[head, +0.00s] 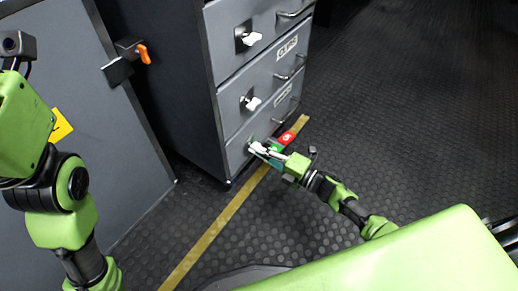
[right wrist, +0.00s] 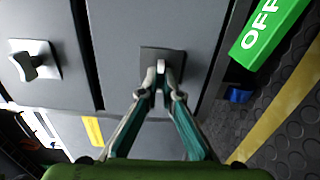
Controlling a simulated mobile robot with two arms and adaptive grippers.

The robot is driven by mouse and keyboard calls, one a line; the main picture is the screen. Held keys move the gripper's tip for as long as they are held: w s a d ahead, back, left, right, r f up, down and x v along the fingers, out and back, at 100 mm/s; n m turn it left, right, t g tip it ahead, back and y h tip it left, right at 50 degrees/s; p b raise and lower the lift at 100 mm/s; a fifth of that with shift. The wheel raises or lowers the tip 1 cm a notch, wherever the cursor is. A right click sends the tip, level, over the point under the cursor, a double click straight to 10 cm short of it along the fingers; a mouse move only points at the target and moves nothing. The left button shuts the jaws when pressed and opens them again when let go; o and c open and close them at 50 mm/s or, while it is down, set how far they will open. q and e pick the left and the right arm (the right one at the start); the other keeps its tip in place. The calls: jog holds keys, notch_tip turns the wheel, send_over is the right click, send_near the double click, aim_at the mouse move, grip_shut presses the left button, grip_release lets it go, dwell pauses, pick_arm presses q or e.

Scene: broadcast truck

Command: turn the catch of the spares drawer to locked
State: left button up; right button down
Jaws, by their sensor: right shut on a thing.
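A grey drawer cabinet (head: 215,85) has three drawers, each with a pale catch on a dark plate. My right gripper (head: 262,150) is at the lowest drawer's front. In the right wrist view my right gripper (right wrist: 161,78) is shut on that drawer's catch (right wrist: 161,65), in front of its dark plate (right wrist: 148,56). The fingers hide much of the catch, so its exact turn is hard to judge. The middle drawer's catch (head: 252,103) is free and also shows in the right wrist view (right wrist: 27,65). I cannot read which drawer is labelled spares. My left gripper is out of view.
A green piece reading OFF (right wrist: 265,30) stands close beside the lowest drawer; a red part (head: 287,138) shows there in the head view. A yellow floor line (head: 215,225) runs past the cabinet. A grey door (head: 85,110) with an orange-handled latch (head: 143,54) is at left.

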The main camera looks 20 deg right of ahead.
jog(key=shift+w+r, duration=0.1)
jog(key=shift+w, duration=0.05)
dwell(0.4)
jog(key=c, duration=2.2)
grip_release()
jog(key=shift+c, duration=0.2)
jog(key=v, duration=1.2)
